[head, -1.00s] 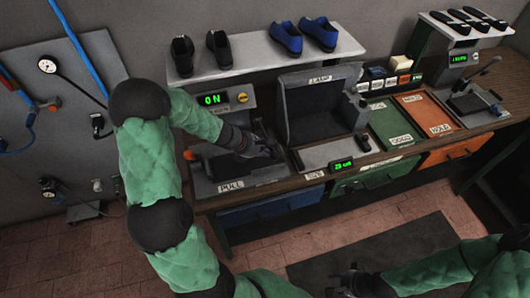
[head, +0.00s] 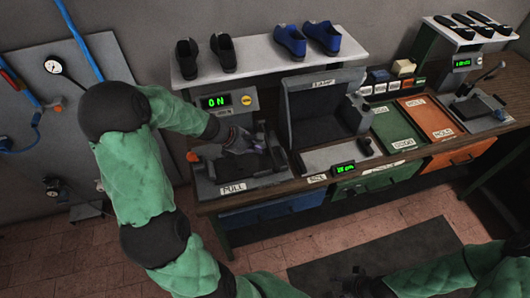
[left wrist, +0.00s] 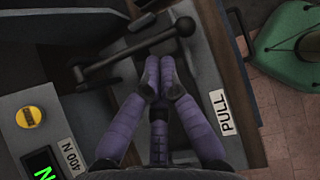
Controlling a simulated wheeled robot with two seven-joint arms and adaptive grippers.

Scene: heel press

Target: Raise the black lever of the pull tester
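The pull tester (head: 262,181) stands at the left end of the bench, marked by a white PULL label. In the left wrist view its black lever (left wrist: 130,51) is a dark bar with a rounded knob at one end, lying low across the tester. My left gripper (head: 258,145) is over the tester; in the left wrist view its purple-grey fingers (left wrist: 160,68) are together, with nothing visible between them. Their tips are close beside the lever; I cannot tell if they touch it. My right gripper (head: 356,284) is dark and small at the bottom, clear of the bench.
The tester's display (head: 215,102) reads 0 N beside a yellow button (head: 246,100). A lamp box (head: 322,110) stands to the right. A shelf (head: 268,58) with shoes is behind. Green (head: 398,126) and orange (head: 432,118) trays lie farther right.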

